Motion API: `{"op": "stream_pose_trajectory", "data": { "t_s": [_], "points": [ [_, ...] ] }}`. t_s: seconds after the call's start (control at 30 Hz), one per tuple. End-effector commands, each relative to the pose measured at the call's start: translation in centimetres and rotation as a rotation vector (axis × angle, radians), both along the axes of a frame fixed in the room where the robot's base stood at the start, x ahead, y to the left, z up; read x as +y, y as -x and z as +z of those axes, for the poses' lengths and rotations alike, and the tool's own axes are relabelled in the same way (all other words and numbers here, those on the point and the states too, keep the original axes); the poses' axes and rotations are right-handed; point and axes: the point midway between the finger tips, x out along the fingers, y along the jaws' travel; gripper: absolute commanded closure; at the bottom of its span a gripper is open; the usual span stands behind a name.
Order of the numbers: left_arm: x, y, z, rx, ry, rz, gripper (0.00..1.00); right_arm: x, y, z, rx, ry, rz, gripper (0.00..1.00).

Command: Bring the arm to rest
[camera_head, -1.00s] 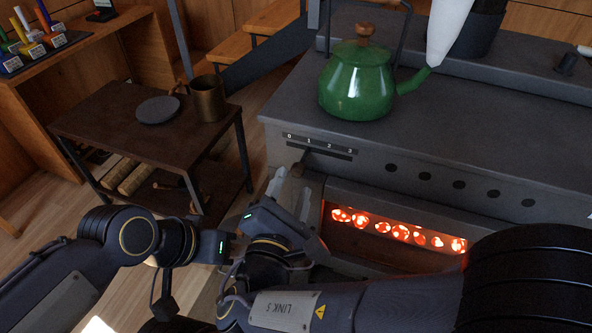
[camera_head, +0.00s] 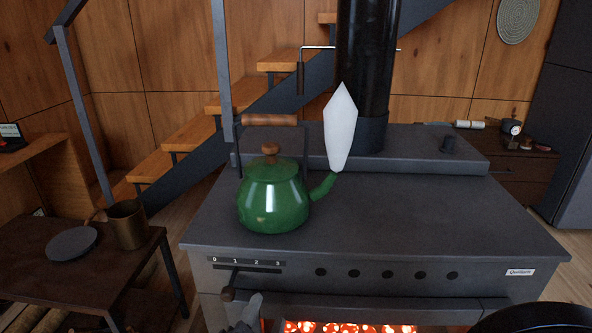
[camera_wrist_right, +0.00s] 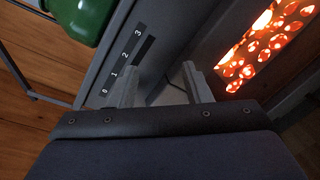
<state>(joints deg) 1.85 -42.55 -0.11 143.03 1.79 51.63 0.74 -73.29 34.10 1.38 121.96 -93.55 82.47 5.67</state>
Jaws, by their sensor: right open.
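My right gripper (camera_head: 251,310) shows only as a grey fingertip at the bottom edge of the head view, in front of the stove and just right of the lever knob. In the right wrist view its two fingers (camera_wrist_right: 160,84) stand apart with nothing between them. They point toward the stove front, beside the 0–3 scale (camera_wrist_right: 124,68). My left gripper is not in view.
The stove (camera_head: 420,225) carries a green kettle (camera_head: 272,205) with a white pointed shape (camera_head: 341,128) at its spout. A lever knob (camera_head: 228,294) sticks out below the scale. Embers glow (camera_head: 350,327) in the firebox. A side table (camera_head: 85,275) holds a mug (camera_head: 127,224) and a dark disc (camera_head: 72,243).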

Motion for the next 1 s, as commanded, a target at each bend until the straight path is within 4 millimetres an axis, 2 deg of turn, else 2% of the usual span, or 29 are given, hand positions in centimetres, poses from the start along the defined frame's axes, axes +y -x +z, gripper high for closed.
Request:
{"op": "stream_pose_trajectory", "data": {
  "t_s": [0.03,0.07,0.1,0.17,0.2,0.3,0.4,0.5,0.6,0.77,1.0],
  "points": [
    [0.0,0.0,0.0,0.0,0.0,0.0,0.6,-3.6,-1.3,-0.2,0.071,-0.059,-0.105,0.56],
    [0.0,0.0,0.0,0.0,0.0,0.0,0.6,-5.8,-1.8,-0.5,0.121,-0.098,-0.169,0.56],
    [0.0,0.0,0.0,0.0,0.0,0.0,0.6,-8.9,-2.2,-1.1,0.191,-0.158,-0.261,0.56],
    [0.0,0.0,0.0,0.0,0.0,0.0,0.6,-13.3,-2.2,-2.3,0.297,-0.26,-0.399,0.56],
    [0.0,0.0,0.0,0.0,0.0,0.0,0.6,-16.1,-1.7,-3.1,0.365,-0.338,-0.491,0.56],
    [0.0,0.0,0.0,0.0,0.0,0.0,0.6,-21.9,0.7,-5.3,0.528,-0.575,-0.721,0.56],
    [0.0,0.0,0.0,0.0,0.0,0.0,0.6,-25.8,4.2,-7.1,0.659,-0.869,-0.934,0.56],
    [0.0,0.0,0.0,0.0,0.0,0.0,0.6,-27.3,7.3,-8.1,0.735,-1.18,-1.102,0.56],
    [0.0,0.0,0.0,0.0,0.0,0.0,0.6,-27.5,9.2,-8.2,0.756,-1.451,-1.205,0.56],
    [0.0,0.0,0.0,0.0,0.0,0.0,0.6,-27.2,10.7,-7.5,0.725,-1.806,-1.288,0.56],
    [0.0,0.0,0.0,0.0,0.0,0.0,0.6,-27.2,11.1,-5.6,0.582,-2.263,-1.309,0.56]
  ]
}}
